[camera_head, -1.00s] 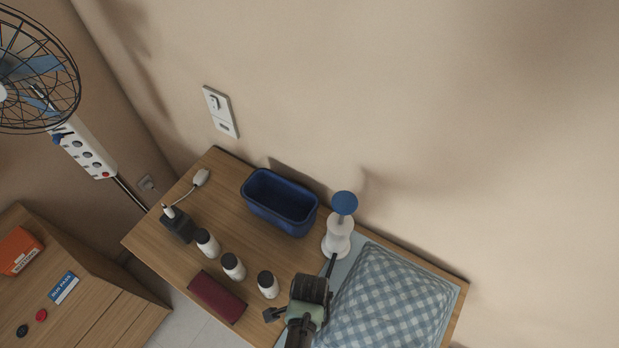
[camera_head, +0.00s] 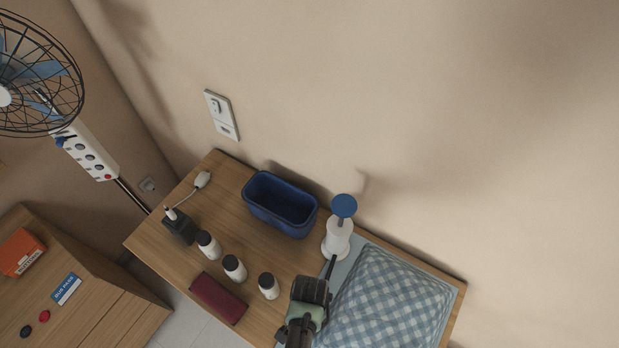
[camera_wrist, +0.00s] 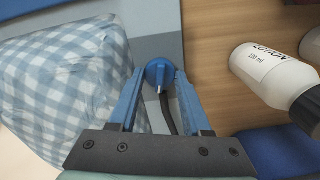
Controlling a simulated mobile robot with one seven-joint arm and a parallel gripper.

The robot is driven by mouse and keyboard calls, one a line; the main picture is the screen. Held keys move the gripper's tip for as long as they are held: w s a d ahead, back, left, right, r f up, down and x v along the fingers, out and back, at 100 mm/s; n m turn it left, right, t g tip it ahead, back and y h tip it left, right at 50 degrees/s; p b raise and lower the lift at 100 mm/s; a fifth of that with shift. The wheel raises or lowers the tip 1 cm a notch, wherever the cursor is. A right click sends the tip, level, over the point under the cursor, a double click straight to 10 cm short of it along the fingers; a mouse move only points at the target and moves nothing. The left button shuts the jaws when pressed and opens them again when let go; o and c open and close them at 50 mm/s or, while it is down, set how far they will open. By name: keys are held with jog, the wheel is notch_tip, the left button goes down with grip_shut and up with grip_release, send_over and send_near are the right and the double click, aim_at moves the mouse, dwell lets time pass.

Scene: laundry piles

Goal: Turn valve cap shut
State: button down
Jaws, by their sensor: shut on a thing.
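The valve cap (camera_wrist: 160,72) is a small round blue knob with a raised wing. In the wrist view it sits between the blue fingertips of my gripper (camera_wrist: 161,78), which is shut on it. A dark strip or tube (camera_wrist: 168,112) runs from beside the cap toward the gripper's base. The checked blue and white cushion (camera_wrist: 62,85) lies just left of the cap. In the head view my gripper (camera_head: 321,272) is at the cushion's left edge, and the arm hides the cap there. How far the cap is turned cannot be told.
A white lotion bottle (camera_wrist: 270,77) lies right of the fingers in the wrist view. On the wooden table (camera_head: 160,238) stand a blue bin (camera_head: 262,216), several white bottles with dark caps (camera_head: 235,268), a dark red case (camera_head: 218,298) and a white stand with a blue top (camera_head: 338,238).

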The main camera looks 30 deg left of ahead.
jog(key=shift+n, duration=1.3)
jog(key=shift+c, duration=1.8)
grip_release()
notch_tip(320, 180, up, 13)
